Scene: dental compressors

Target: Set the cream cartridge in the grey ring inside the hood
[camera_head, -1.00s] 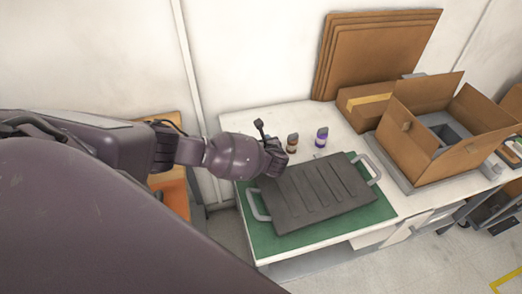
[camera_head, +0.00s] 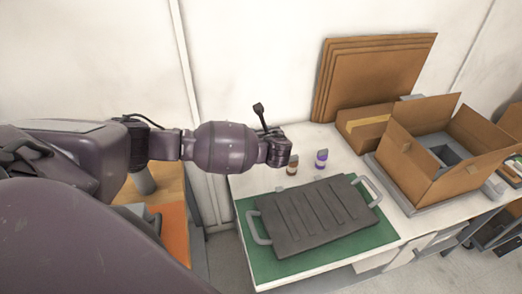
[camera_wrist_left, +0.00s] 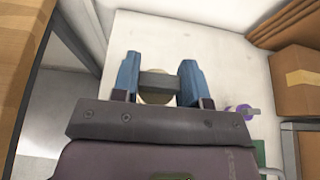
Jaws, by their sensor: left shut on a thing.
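My left gripper (camera_head: 284,160) is at the back left of the white table, over a small cartridge (camera_head: 292,170) with a brown-orange label. In the left wrist view, its blue fingers (camera_wrist_left: 157,84) are shut on the grey tab (camera_wrist_left: 157,80) of this cartridge, whose round cream body (camera_wrist_left: 155,97) shows below the tab. The cartridge looks upright; I cannot tell whether it touches the table. A purple-labelled cartridge (camera_head: 321,159) stands to its right, and also shows in the left wrist view (camera_wrist_left: 238,111). My right gripper, the hood and the grey ring are not in view.
A dark ribbed tray with grey handles (camera_head: 318,215) lies on a green mat (camera_head: 378,236) in front of the cartridges. An open cardboard box (camera_head: 415,168) with a grey insert stands to the right. A closed carton (camera_head: 362,130) and flat cardboard sheets (camera_head: 372,75) are behind.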

